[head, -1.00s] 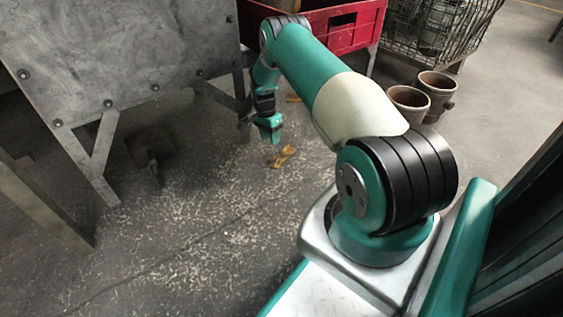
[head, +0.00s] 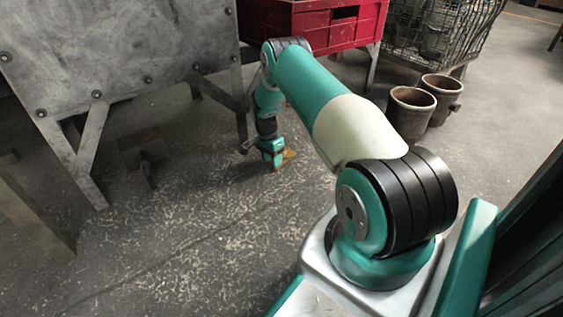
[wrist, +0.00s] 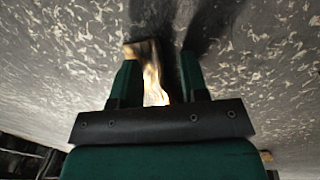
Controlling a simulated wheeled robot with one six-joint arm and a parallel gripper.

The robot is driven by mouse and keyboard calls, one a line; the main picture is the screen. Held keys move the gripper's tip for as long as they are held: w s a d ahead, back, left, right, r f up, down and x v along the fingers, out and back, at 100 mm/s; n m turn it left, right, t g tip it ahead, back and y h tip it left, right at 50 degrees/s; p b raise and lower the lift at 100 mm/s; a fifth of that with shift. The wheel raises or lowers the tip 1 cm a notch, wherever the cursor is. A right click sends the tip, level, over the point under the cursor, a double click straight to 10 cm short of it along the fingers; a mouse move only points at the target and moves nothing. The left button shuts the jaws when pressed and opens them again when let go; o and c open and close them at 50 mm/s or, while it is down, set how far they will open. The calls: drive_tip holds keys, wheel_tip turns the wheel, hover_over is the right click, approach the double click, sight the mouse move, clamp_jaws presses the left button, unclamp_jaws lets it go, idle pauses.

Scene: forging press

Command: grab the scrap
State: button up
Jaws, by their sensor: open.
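The scrap (head: 289,155) is a small, crumpled, yellow-brown piece on the speckled grey floor. In the head view it shows just beside and behind my gripper (head: 277,169), which points down close to the floor and hides part of it. In the wrist view the scrap (wrist: 151,75) lies between the two dark green fingers of my gripper (wrist: 159,62). The fingers stand apart, with a visible gap on the right side. The scrap's far end reaches past the left fingertip, and I cannot tell whether it touches that finger.
A large grey metal machine (head: 110,50) on angled legs stands to the left. A red bin (head: 330,25) is behind my arm. Two rusty pots (head: 410,112) and a wire cage (head: 435,30) stand at the right. Open floor (head: 200,245) lies in front.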

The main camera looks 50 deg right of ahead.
clamp_jaws()
drive_tip(key=shift+r, duration=0.15)
